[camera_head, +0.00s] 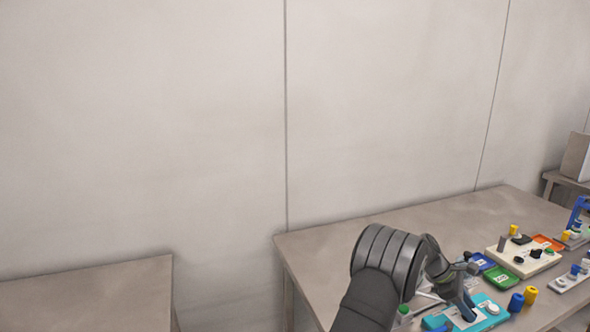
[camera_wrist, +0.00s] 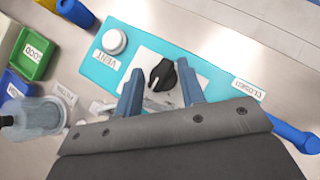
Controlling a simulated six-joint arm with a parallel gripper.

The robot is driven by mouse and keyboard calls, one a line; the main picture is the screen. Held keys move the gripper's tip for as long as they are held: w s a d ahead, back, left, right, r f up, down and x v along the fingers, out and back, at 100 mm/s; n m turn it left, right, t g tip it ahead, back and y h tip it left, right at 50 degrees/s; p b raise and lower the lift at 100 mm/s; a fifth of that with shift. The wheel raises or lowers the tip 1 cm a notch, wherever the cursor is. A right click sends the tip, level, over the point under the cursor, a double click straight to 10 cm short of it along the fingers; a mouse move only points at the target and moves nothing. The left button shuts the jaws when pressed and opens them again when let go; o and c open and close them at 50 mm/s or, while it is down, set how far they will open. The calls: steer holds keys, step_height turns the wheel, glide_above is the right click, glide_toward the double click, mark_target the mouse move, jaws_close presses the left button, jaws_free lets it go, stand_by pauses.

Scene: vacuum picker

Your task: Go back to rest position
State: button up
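My gripper (camera_wrist: 160,84) is open in the wrist view, its two blue-grey fingers apart with nothing held. A black knob (camera_wrist: 162,75) on a white plate shows between and just beyond the fingertips, with a gap on either side. The plate sits on a teal panel (camera_wrist: 110,72) with a white round button (camera_wrist: 114,41) and labels reading VENT and CLOSED. In the head view my gripper (camera_head: 466,290) is low over the teal panel (camera_head: 490,316) on the table; the arm hides part of the panel. I cannot tell the exact height above the knob.
A clear container (camera_wrist: 38,118) stands left of the panel in the wrist view, near a green tray (camera_wrist: 33,54). Blue (camera_head: 516,302) and yellow (camera_head: 530,296) cylinders stand right of the panel. A white board (camera_head: 527,260) lies behind. The table's left part (camera_head: 330,250) is clear.

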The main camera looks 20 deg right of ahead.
steer(key=shift+n, duration=0.4)
steer(key=o, duration=1.4)
steer(key=shift+w+a+r+h, duration=0.1)
steer(key=shift+w+r+h, duration=0.1)
steer(key=shift+h, duration=0.1)
steer(key=w+a+r+m+t+y, duration=0.2)
steer(key=w+a+r+m+t, duration=0.5)
steer(key=w+a+r, duration=1.15)
steer(key=s+d+f+m+g, duration=0.1)
steer(key=d+f, duration=0.3)
steer(key=f, duration=0.5)
steer(key=shift+f+m+g, duration=0.25)
steer(key=shift+m+g, duration=0.35)
steer(key=shift+g, duration=0.1)
steer(key=v, duration=1)
steer(key=shift+d, duration=0.15)
